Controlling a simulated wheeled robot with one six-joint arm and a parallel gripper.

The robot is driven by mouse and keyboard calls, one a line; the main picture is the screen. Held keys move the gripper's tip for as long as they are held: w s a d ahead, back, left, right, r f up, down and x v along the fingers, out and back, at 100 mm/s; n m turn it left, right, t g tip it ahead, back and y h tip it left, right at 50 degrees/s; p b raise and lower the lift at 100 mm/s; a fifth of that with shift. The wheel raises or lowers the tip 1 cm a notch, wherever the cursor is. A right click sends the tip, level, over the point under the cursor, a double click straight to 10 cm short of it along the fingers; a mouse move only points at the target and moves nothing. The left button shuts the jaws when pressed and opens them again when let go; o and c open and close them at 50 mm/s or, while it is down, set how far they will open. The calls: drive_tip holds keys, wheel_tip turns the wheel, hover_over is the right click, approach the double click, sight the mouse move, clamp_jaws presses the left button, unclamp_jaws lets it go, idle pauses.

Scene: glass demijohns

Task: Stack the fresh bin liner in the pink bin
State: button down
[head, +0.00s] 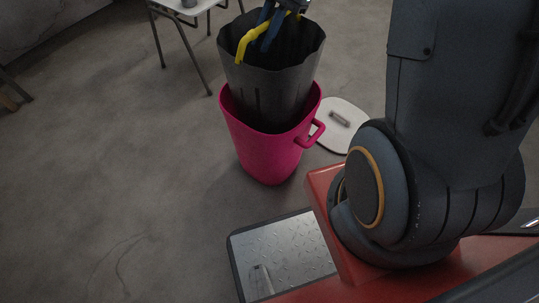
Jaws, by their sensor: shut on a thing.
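The pink bin (263,152) stands upright on the floor near the middle of the head view, with a loop handle on its right side. The dark grey bin liner (268,88) is upright with a wavy open rim. Its lower end is inside the bin's mouth and most of it stands above the bin's rim. My gripper (257,42) is at the top of the liner, with yellow and blue fingers reaching down at its rim. It is shut on the liner. The liner's bottom is hidden inside the bin.
A white lid (341,118) with a grey handle lies on the floor to the right of the bin. A small white table (212,7) with thin legs stands behind at the upper left. My red base and metal plate fill the lower right.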

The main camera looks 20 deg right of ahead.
wheel_tip(320, 180, down, 31)
drive_tip(key=b, duration=1.1)
drive_tip(key=shift+f, duration=0.15)
drive_tip(key=shift+f, duration=0.25)
drive_tip(key=c, duration=1.7)
unclamp_jaws()
drive_tip(key=shift+c, duration=0.2)
drive_tip(key=shift+r, duration=0.1)
drive_tip(key=p+v, duration=0.4)
drive_tip(key=v, duration=0.8)
drive_tip(key=shift+a+r+p, duration=0.1)
drive_tip(key=shift+r+p, duration=0.2)
drive_tip(key=shift+p, duration=0.1)
